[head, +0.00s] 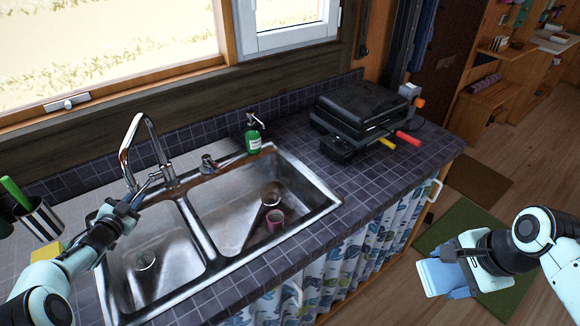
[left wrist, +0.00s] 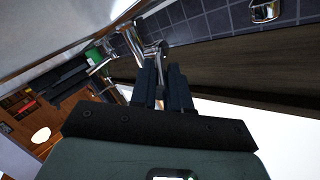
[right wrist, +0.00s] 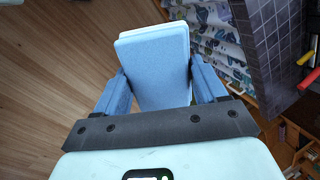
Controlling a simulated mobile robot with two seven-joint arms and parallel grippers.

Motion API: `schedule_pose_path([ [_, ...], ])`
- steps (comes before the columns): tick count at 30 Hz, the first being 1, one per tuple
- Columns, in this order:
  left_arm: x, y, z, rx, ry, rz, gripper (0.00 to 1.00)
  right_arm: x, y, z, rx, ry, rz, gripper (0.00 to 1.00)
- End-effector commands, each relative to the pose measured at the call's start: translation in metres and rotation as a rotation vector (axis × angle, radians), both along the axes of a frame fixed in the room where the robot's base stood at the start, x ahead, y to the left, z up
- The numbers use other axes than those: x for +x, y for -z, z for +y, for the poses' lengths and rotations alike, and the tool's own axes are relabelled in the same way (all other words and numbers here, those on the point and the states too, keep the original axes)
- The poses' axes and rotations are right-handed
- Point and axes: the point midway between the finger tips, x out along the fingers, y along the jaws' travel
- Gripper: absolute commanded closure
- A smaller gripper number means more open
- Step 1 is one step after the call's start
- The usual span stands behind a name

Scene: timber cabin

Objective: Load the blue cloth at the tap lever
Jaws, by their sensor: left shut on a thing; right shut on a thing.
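The blue cloth (head: 445,277) is a light blue folded pad held in my right gripper (head: 462,268), out over the floor to the right of the counter. In the right wrist view the cloth (right wrist: 153,70) sits between the two fingers. The chrome tap (head: 137,150) stands behind the double sink, with its lever (head: 150,182) on the near side of the spout's base. My left gripper (head: 133,203) is shut on the tap lever. In the left wrist view, the left fingers (left wrist: 163,80) close around the chrome lever; the exact contact is partly hidden.
A black grill (head: 360,112) with red and yellow handles sits at the counter's right. A metal pot (head: 40,220) stands at the left.

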Motion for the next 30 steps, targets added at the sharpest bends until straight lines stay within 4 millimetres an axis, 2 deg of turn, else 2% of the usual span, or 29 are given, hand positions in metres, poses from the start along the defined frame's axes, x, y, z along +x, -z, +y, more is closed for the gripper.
schedule_pose_path([
  [5, 0.000, 0.002, -0.002, -0.006, 0.003, 0.001, 1.00, 0.000, 0.000, 0.000, 0.000, 0.000, 0.000, 0.53],
  [6, 0.000, 0.002, -0.002, -0.006, 0.003, 0.001, 0.77, 0.000, 0.000, 0.000, 0.000, 0.000, 0.000, 0.53],
  [8, 0.000, 0.002, -0.002, -0.006, 0.003, 0.002, 0.58, 0.000, 0.000, 0.000, 0.000, 0.000, 0.000, 0.53],
  [17, -0.001, 0.001, -0.002, -0.003, 0.002, 0.001, 0.58, 0.000, 0.000, 0.000, 0.000, 0.000, 0.000, 0.53],
  [20, -0.007, 0.000, -0.001, -0.002, 0.001, 0.001, 0.58, 0.000, 0.003, 0.000, 0.000, 0.000, 0.001, 0.53],
  [23, -0.022, -0.002, 0.000, -0.002, 0.000, 0.001, 0.58, -0.001, 0.007, 0.000, 0.000, 0.000, 0.003, 0.53],
  [30, -0.073, -0.010, 0.001, -0.002, 0.000, 0.003, 0.58, -0.003, 0.018, 0.000, 0.000, 0.000, 0.008, 0.53],
])
